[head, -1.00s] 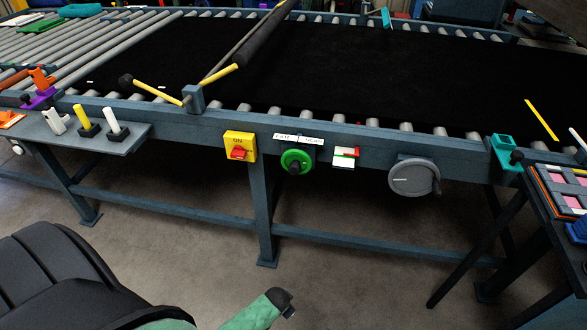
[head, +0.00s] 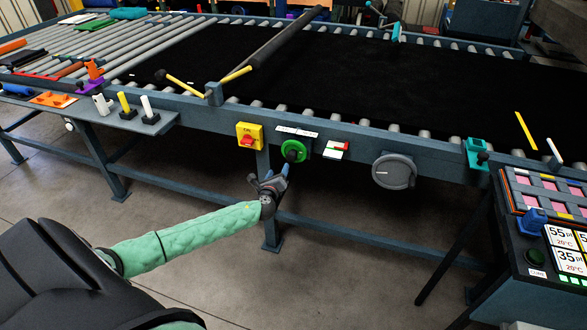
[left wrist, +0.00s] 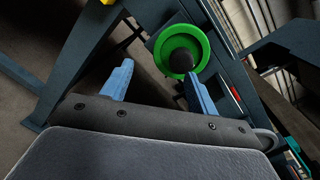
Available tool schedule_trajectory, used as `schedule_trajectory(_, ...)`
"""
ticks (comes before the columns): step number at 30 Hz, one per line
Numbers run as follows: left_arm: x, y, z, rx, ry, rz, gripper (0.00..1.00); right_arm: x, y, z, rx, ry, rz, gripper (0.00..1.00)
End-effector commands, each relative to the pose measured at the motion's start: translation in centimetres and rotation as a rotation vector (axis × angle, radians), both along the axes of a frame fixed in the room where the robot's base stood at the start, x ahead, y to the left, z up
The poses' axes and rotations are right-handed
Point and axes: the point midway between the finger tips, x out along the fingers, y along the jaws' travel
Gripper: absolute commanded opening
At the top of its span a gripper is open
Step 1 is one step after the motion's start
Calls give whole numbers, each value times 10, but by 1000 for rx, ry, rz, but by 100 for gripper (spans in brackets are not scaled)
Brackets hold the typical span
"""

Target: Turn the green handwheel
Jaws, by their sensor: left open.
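The green handwheel (head: 294,151) is on the front rail of the belt press, with a dark knob at its middle. In the left wrist view the handwheel (left wrist: 181,50) is just beyond the fingertips, nearer the right finger, which overlaps the lower edge of the wheel in the picture. My left gripper (head: 270,176) is open and empty, a little below and left of the handwheel in the head view. Its two blue fingers (left wrist: 160,80) are spread in the left wrist view. Whether a finger touches the wheel cannot be told. My right gripper is not in view.
A yellow switch box with a red knob (head: 249,136) is left of the handwheel. A red and white switch (head: 335,150) and a grey crank wheel (head: 394,170) are to its right. A frame leg (head: 272,232) stands below. A control panel (head: 540,215) is at right.

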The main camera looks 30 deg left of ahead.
Motion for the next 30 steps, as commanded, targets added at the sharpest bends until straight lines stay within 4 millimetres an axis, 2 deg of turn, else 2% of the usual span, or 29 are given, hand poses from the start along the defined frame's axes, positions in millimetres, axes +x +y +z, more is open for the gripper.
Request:
schedule_trajectory(2,3,-7,8,172,17,-47,59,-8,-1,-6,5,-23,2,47)
schedule_trajectory(6,6,-17,14,423,57,-105,59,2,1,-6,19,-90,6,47)
schedule_trajectory(10,7,-21,13,544,94,-127,59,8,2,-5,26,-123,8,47)
schedule_trajectory(14,7,-21,14,598,112,-128,59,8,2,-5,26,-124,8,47)
schedule_trajectory(19,17,-18,15,606,113,-127,59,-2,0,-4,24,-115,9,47)
schedule_trajectory(30,63,-7,15,603,114,-126,59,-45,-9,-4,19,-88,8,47)
